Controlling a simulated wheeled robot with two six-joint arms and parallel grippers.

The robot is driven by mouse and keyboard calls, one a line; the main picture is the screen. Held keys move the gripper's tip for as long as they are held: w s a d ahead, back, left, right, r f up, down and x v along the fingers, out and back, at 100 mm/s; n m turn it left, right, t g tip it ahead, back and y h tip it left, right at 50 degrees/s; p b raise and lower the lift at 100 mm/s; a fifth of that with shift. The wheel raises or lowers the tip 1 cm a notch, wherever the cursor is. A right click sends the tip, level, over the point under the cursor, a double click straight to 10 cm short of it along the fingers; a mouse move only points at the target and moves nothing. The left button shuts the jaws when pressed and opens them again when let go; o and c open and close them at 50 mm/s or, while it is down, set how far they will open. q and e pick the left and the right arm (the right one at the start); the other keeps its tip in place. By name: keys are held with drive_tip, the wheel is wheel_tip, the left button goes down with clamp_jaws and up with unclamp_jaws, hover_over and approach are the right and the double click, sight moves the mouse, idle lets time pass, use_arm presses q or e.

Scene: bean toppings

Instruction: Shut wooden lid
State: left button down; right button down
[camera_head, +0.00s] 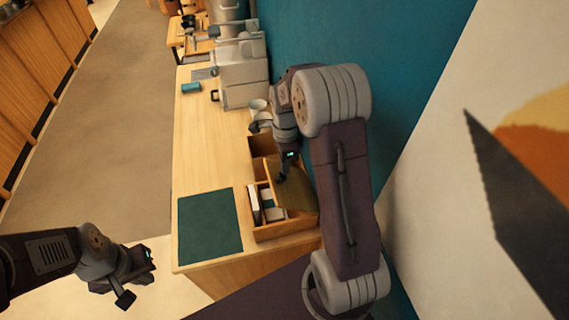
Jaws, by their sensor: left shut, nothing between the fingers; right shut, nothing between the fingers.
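The wooden box (287,231) stands near the front right end of the counter. Its top is partly open, with white and dark items (267,203) showing inside on the left. The wooden lid (297,194) is a flat yellowish-brown panel, tilted over the right part of the box. My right gripper (281,175) is shut and empty at the lid's upper left edge; I cannot tell whether it touches the lid. My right arm hides part of the lid's right side. My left gripper (125,293) is shut and empty, low at the left, away from the counter.
A dark green mat (210,225) lies on the wooden counter (205,150) left of the box. Another brown wooden compartment (263,145) and white cups (258,106) stand behind the box. A coffee machine (240,75) is farther back. A teal wall (400,60) borders the right.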

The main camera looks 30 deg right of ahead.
drive_tip(key=shift+f, duration=0.15)
drive_tip(key=shift+w+a+f, duration=0.1)
drive_tip(key=shift+a+f, duration=0.15)
drive_tip(key=shift+a, duration=0.25)
drive_tip(key=shift+w+a+f+g+h+b, duration=0.25)
drive_tip(key=shift+a+f+h+b, duration=0.6)
drive_tip(key=shift+a+f+b, duration=0.6)
drive_tip(key=shift+w+a+f+g+h+b, duration=0.15)
drive_tip(key=shift+w+a+f+h+b, duration=0.25)
drive_tip(key=shift+a+f+h+b, duration=1)
drive_tip(key=shift+w+a+f+g+h+b, duration=0.3)
drive_tip(key=shift+a+f+b, duration=0.7)
drive_tip(key=shift+f+b, duration=1)
